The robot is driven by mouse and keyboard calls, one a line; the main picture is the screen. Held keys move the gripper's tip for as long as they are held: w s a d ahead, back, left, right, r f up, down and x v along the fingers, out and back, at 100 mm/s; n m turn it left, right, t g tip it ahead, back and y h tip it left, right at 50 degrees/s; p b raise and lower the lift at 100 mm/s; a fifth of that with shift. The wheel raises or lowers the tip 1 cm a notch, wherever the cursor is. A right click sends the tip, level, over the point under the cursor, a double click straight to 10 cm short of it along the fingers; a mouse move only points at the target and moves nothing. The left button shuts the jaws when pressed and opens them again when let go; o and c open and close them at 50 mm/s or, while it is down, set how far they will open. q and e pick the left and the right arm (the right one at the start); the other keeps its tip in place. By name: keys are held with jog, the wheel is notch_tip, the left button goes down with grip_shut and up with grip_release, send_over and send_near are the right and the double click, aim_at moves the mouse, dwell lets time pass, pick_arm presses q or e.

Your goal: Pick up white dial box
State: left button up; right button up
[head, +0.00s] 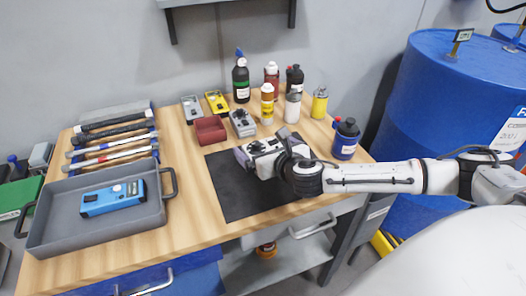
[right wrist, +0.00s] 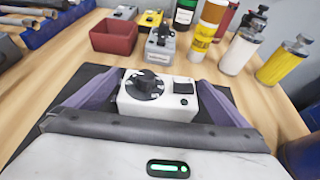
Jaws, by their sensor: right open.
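The white dial box (right wrist: 158,103) has a black dial and a dark switch on its top. It sits on the black mat (right wrist: 88,80) in the right wrist view. My right gripper (right wrist: 154,84) is open, with one purple-grey finger on each side of the box. I cannot tell whether either finger touches it. In the head view the box (head: 263,146) is partly hidden by my right gripper (head: 264,148), which is over the mat (head: 230,190). My left gripper is not in view.
Behind the mat stand a red bin (head: 210,131), a grey box (head: 242,123), a yellow box (head: 216,103) and several bottles. A grey tray (head: 100,232) holds a blue device (head: 113,198). The mat's front is clear.

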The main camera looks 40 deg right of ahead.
jog(key=c, duration=1.1)
jog(key=shift+c, duration=0.6)
jog(key=shift+r, duration=0.1)
